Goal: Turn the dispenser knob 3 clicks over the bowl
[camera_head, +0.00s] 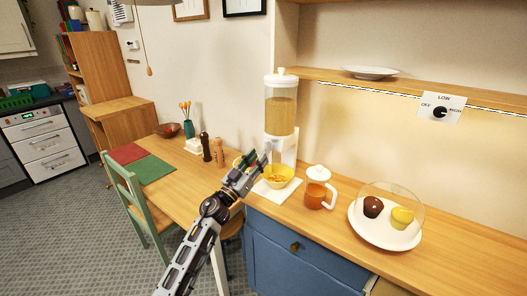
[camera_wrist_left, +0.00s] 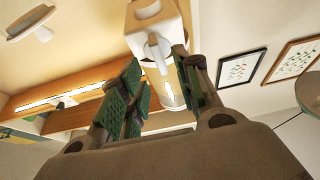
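The dispenser (camera_head: 281,112) stands on the wooden counter, with a clear hopper of yellowish contents and a white lid and base. Its white knob (camera_wrist_left: 157,47) shows in the left wrist view, ahead of and between my fingers. The yellow bowl (camera_head: 279,184) sits under the dispenser and holds some orange-yellow pieces. My left gripper (camera_head: 262,158) is in front of the dispenser's lower part, above and left of the bowl. In the left wrist view its green-padded fingers (camera_wrist_left: 158,80) are spread apart; I cannot tell whether they touch the knob. My right gripper is not in view.
A white mat (camera_head: 262,191) lies by the bowl. Brown mills (camera_head: 206,147) stand to the left. A shelf (camera_head: 440,93) runs above.

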